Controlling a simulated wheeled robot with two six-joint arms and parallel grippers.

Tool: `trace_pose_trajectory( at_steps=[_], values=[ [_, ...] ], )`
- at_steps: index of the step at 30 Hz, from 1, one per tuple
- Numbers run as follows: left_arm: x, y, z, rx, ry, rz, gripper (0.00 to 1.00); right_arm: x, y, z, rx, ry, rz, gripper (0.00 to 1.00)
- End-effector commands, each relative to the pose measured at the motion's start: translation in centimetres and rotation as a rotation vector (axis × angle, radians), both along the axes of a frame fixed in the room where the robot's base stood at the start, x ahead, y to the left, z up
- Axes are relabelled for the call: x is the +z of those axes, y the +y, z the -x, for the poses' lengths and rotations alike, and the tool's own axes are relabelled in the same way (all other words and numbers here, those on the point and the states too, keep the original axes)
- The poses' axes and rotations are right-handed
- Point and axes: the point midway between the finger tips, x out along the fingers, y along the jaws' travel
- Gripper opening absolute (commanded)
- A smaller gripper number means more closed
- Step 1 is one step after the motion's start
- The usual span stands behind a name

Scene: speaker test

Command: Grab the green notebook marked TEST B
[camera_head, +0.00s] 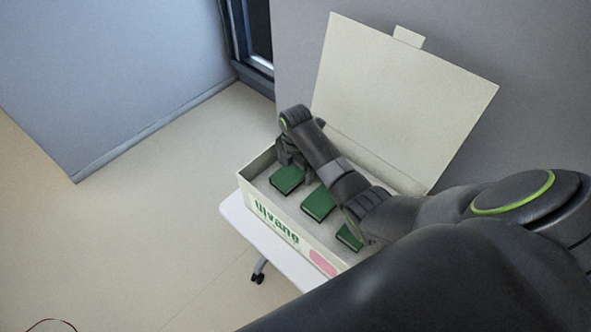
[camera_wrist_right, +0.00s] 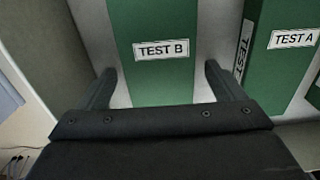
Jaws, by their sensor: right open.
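The green notebook marked TEST B (camera_wrist_right: 150,85) lies in the middle of the right wrist view, its white label facing me. My right gripper (camera_wrist_right: 159,72) is open, with one finger on each side of this notebook; I cannot tell whether they touch it. In the head view the right gripper (camera_head: 290,158) is down inside the open box, at the leftmost green notebook (camera_head: 287,181), whose label is not readable there. My left gripper is not in view.
A green notebook marked TEST A (camera_wrist_right: 290,50) is to the right in the wrist view. The cream box (camera_head: 262,212) holds green notebooks, with its lid (camera_head: 400,95) raised behind. It stands on a white table (camera_head: 240,217). A grey wall (camera_head: 530,120) is close behind.

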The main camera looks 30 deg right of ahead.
Motion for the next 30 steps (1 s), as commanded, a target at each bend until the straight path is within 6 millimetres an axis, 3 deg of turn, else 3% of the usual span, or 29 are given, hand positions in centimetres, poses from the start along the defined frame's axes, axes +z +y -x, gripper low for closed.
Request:
trace_pose_trajectory(
  at_steps=[9,21,30],
  values=[
    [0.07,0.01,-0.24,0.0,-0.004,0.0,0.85,-0.5,-0.01,0.01,0.0,-0.001,0.001,0.89],
    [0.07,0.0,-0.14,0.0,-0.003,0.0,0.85,-0.47,-0.02,0.01,0.0,0.0,0.001,0.37],
    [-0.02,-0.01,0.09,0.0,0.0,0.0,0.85,-0.03,-0.04,-0.04,0.0,-0.001,0.001,0.37]
  ],
)
